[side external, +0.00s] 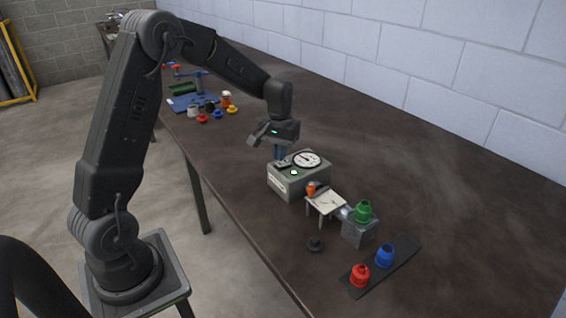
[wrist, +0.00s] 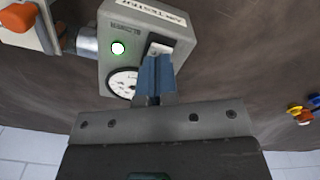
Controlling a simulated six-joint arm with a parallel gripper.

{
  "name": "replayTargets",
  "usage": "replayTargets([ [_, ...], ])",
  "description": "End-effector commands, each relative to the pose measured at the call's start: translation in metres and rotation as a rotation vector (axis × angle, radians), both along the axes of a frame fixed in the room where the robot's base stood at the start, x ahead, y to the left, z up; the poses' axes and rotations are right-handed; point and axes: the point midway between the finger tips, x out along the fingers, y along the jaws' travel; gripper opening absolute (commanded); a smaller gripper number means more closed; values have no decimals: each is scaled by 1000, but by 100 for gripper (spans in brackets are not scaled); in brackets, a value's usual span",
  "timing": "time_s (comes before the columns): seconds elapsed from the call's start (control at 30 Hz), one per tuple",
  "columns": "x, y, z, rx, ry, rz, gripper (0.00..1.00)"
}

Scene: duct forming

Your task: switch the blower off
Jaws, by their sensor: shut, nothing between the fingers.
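The blower is a grey box (side external: 285,186) on the bench, with a white round dial (side external: 307,160) and a lit lamp with a green ring (side external: 293,172) on top. In the wrist view the box (wrist: 180,45) fills the upper middle, with the lamp (wrist: 118,48) and part of the dial (wrist: 122,82) left of my fingers. A dark switch with a pale part (wrist: 160,47) lies right at my fingertips. My gripper (side external: 279,155) is shut and empty, pointing down over the far left of the box. Whether the fingertips touch the switch cannot be told.
A small white stand (side external: 326,203) with an orange piece and a grey block (side external: 360,231) holding a green nozzle (side external: 363,211) stand right of the box. Red (side external: 359,275) and blue (side external: 385,256) nozzles sit on a dark strip.

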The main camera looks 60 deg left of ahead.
Motion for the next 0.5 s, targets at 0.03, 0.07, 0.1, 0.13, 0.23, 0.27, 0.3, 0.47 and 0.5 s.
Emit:
replayTargets([
  [0.03, 0, 0, -1, 0, 1, 0, 0],
  [0.07, 0, 0, -2, 0, 1, 0, 0],
  [0.1, 0, 0, -2, 0, 1, 0, 0],
  [0.13, 0, 0, -3, 0, 1, 0, 0],
  [0.23, 0, 0, -4, 0, 1, 0, 0],
  [0.27, 0, 0, -5, 0, 1, 0, 0],
  [0.3, 0, 0, -5, 0, 1, 0, 0],
  [0.47, 0, 0, -7, -1, 2, 0, 0],
  [0.5, 0, 0, -8, -1, 2, 0, 0],
])
